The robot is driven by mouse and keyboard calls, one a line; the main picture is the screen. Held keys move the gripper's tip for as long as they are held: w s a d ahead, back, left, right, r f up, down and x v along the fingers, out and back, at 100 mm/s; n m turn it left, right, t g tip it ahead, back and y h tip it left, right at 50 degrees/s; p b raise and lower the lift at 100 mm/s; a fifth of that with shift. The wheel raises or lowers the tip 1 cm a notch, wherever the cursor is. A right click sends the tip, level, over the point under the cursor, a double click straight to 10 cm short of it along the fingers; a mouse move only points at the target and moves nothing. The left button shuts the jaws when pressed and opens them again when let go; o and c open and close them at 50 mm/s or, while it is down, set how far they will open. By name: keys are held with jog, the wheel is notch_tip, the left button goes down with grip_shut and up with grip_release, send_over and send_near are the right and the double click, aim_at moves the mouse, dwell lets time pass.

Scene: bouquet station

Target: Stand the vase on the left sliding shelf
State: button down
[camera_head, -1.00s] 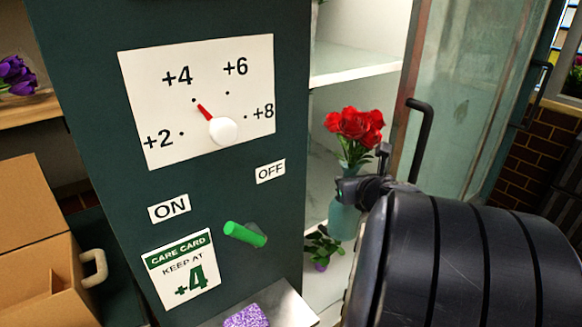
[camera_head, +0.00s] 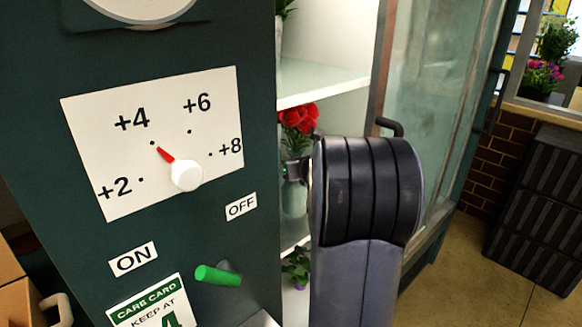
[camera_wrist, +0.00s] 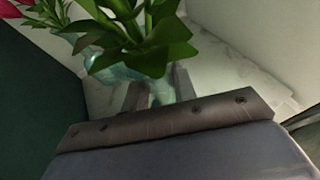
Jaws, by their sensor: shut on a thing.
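The vase (camera_head: 294,202) is pale teal glass and holds red roses (camera_head: 299,118) with green leaves. It stands upright in my gripper (camera_head: 296,170), inside the open front of the cabinet, below a white shelf (camera_head: 325,84). My gripper is shut on the vase; my arm hides part of it and the fingertips. I cannot tell whether the vase's base touches a surface.
A glass door (camera_head: 435,100) stands open to the right of my arm. The dark green panel (camera_head: 245,265) with a dial (camera_head: 186,175) and green lever (camera_head: 218,275) is close on the left. A small potted plant (camera_head: 296,268) sits low inside. Dark crates (camera_head: 540,210) stand at right.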

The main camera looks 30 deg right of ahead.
jog(key=shift+w+d+r+p, duration=0.1)
jog(key=shift+w+d+p, duration=0.1)
jog(key=shift+w, duration=0.55)
jog(key=shift+w+d+r+p, duration=0.1)
jog(key=shift+w+d+p, duration=0.05)
jog(key=shift+w, duration=0.55)
jog(key=shift+w+d+f+b, duration=0.1)
jog(key=shift+w+f+b, duration=0.1)
jog(key=shift+f+b, duration=1.25)
jog(key=shift+f+p, duration=0.35)
jog(key=shift+f, duration=0.05)
jog(key=shift+f, duration=0.15)
jog(key=c, duration=1.1)
grip_release()
jog(key=shift+c, duration=0.2)
jog(key=shift+r, duration=0.25)
jog(key=v, duration=1.2)
jog(key=shift+f+p, duration=0.2)
jog(key=shift+p, duration=0.2)
